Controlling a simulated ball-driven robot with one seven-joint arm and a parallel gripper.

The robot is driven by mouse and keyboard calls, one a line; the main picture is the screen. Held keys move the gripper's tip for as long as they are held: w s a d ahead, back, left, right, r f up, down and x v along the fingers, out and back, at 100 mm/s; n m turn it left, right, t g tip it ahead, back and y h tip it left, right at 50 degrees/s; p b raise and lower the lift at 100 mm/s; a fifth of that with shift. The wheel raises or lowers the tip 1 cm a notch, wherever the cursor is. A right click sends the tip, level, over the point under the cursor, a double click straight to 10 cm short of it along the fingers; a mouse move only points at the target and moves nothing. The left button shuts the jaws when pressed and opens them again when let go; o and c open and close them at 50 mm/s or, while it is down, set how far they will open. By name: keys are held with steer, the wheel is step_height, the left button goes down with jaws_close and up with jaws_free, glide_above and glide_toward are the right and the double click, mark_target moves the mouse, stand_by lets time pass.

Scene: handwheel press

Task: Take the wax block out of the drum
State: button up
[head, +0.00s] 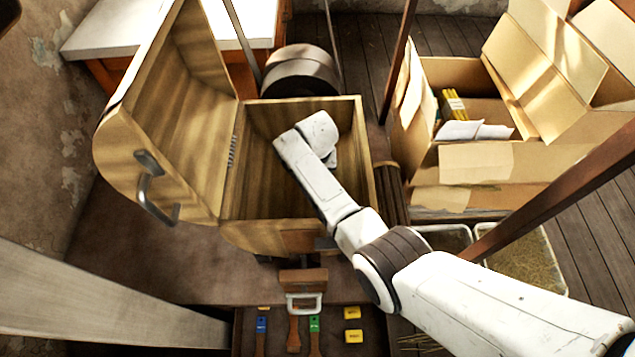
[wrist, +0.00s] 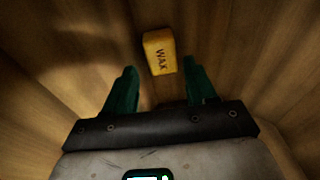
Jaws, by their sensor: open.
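The wooden drum (head: 265,235) stands open in the head view, its hinged lid (head: 185,85) swung up to the left. My arm reaches down into it, and the wrist hides my fingers and part of the drum's floor there. In the wrist view, the yellow wax block (wrist: 158,45), marked WAX, lies inside between the wooden walls. My gripper (wrist: 161,72) is open, with one green finger on each side. The block's near end sits about between the fingertips and the rest lies beyond them. I see a gap on both sides of it.
The drum's walls surround my gripper closely. The lid carries a metal handle (head: 152,195). A cardboard box (head: 470,165) with open flaps stands to the right. Brushes and small yellow blocks (head: 353,312) lie in a tray below the drum. Thin posts rise around it.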

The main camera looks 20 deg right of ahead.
steer(key=f+b, duration=0.3)
steer(key=f, duration=0.1)
steer(key=shift+w, duration=0.35)
steer(key=c, duration=0.9)
steer(key=shift+o, duration=0.2)
steer(key=shift+r, duration=0.1)
